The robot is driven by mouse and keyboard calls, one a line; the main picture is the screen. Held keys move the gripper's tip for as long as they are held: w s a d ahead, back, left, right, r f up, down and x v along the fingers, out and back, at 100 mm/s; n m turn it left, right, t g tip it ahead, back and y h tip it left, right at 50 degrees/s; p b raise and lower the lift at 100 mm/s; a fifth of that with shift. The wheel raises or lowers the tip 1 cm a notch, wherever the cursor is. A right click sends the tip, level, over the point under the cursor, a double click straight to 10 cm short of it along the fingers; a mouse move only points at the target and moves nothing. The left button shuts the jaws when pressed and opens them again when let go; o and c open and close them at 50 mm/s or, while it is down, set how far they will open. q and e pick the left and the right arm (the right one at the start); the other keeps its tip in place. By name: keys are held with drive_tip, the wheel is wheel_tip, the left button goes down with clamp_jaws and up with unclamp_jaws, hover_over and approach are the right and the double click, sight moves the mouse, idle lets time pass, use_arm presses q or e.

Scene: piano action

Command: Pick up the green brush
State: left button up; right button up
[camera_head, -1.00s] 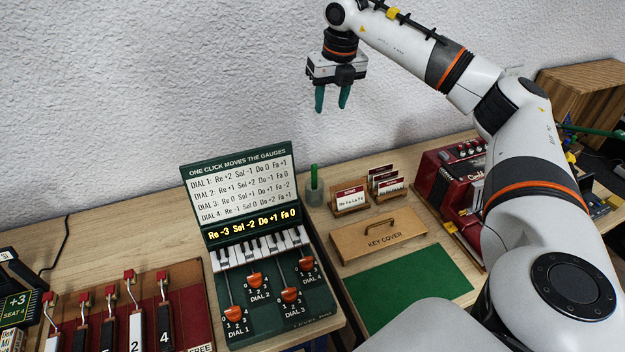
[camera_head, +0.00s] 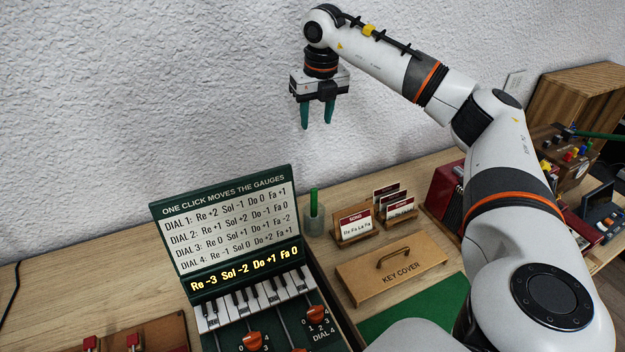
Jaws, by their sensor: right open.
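The green brush (camera_head: 314,201) stands upright in a small grey-green cup (camera_head: 314,224) on the wooden table. The cup is just right of the dial panel's sign. My right gripper (camera_head: 317,126) is open and empty, its two green fingers pointing down. In the picture it is above the brush, well clear of it. The lower end of the brush is inside the cup. My left gripper is not in view.
The dial panel's sign (camera_head: 228,232) stands close to the left of the cup. Card holders (camera_head: 353,224) and the key cover (camera_head: 391,268) are to its right. A green mat (camera_head: 425,303) lies in front. Bare wall (camera_head: 130,90) is behind.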

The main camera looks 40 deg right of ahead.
drive_tip(key=b, duration=1.3)
hover_over(314, 198)
wheel_tip(314, 198, down, 15)
drive_tip(key=f, duration=0.6)
drive_tip(key=shift+w+d, duration=0.2)
drive_tip(key=shift+w, duration=0.05)
drive_tip(key=shift+w+d+f, duration=0.1)
drive_tip(key=shift+w+f, duration=0.05)
drive_tip(key=shift+f, duration=2.55)
drive_tip(key=shift+c, duration=0.5)
drive_tip(key=shift+r, duration=0.1)
clamp_jaws()
